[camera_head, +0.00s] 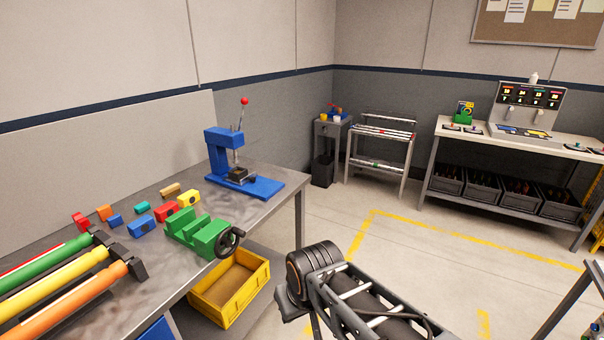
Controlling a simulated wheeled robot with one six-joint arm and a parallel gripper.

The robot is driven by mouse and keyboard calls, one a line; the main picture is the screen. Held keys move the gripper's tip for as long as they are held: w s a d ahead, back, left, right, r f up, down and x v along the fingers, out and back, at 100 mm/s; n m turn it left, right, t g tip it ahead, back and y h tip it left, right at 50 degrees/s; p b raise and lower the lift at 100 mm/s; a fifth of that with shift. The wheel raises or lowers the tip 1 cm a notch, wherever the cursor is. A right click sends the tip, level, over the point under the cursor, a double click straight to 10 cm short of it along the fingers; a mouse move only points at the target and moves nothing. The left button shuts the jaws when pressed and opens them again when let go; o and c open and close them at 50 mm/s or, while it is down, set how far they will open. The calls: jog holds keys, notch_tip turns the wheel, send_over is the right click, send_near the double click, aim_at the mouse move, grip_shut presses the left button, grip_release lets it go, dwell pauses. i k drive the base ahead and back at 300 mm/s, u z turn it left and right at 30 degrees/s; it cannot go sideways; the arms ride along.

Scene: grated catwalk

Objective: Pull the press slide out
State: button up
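A blue press (222,152) stands at the far right end of the metal workbench. It has a blue base plate (262,187) and a lever with a red ball (244,101) on top, pointing up. A dark block (241,174), possibly the press slide, sits on the base under the ram. I cannot tell how far out it is. My arm reaches in from the bottom of the picture and ends near a dark round joint, in front of the bench and well short of the press. I cannot make out my gripper's fingers.
A green vise (195,232) with a black handwheel and several coloured blocks stand on the bench (160,281) left of the press. Coloured rollers (62,297) lie nearer. A yellow bin (229,290) sits below. Open floor lies right of the bench, before a rack (380,138) and table (487,136).

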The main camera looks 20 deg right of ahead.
aim_at(242, 175)
jog(key=z, duration=0.55)
jog(key=k, duration=0.5)
jog(key=z, duration=0.75)
jog(key=i, duration=2)
jog(key=u, duration=1.5)
jog(key=i, duration=0.8)
jog(key=u, duration=0.95)
jog(key=i, duration=0.2)
jog(key=u, duration=0.3)
